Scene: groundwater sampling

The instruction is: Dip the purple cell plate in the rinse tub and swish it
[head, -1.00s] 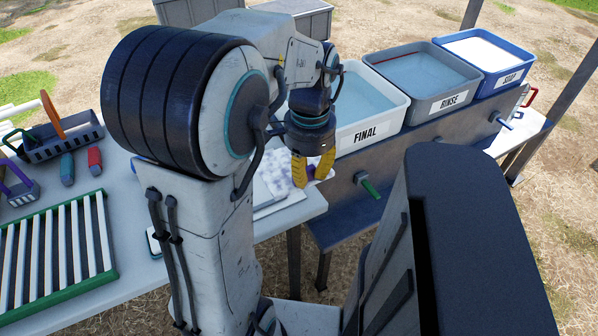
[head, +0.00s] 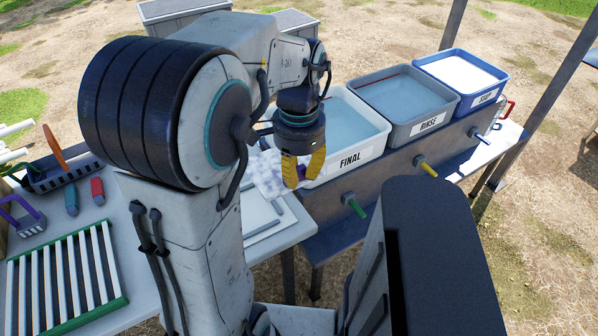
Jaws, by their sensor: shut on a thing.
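My gripper (head: 303,168) has yellow fingers and points down beside the near side of the FINAL tub. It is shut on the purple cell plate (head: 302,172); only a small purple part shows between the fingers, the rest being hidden. The rinse tub (head: 428,124) is grey, labelled RINSE, and holds pale blue liquid. It stands to the right of my gripper, between the FINAL and SOAP tubs. The plate is outside the rinse tub and apart from it.
The white FINAL tub (head: 349,160) stands between my gripper and the rinse tub. The blue SOAP tub (head: 490,96) is at the far right. Coloured taps project from the bench front. A green-ended rack (head: 66,319) and a purple-handled caddy (head: 30,227) are on the left table.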

